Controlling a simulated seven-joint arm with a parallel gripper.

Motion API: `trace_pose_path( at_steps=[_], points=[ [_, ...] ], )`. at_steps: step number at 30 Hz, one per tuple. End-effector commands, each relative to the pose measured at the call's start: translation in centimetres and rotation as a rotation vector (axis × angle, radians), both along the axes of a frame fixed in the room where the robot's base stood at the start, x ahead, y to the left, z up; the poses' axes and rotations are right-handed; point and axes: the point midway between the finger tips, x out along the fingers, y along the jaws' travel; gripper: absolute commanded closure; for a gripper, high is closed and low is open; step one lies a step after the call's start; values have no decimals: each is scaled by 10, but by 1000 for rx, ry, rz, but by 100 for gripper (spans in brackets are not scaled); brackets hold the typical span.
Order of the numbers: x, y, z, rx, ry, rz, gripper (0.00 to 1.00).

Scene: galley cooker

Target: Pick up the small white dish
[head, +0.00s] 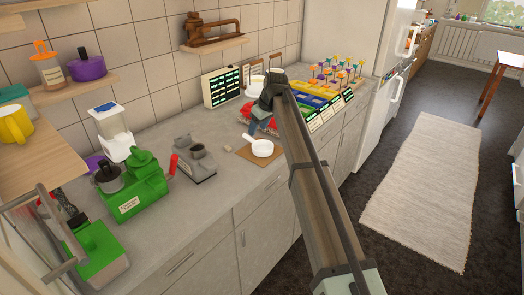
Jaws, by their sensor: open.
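A small white dish (263,148) sits on a thin brown board (244,153) on the grey counter, near its front edge. It looks round and shallow, with a short stub on its left side. My gripper (254,128) hangs at the end of my arm, just above and behind the dish in the picture. The gripper is open and looks empty. Its fingertips are small and dark here, and I cannot tell how far they are from the dish.
A green machine (139,186) is farther left. Behind my gripper are a red packet (246,113) and a black-and-green panel (221,87). Colourful trays (318,100) lie to the right.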

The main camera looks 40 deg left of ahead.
Motion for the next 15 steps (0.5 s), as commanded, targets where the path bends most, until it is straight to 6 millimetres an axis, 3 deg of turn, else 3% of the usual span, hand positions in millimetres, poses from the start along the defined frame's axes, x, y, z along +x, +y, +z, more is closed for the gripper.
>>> trace_pose_path(
  at_steps=[15],
  points=[
    [3,20,-42,-2,1,0,47]
  ],
)
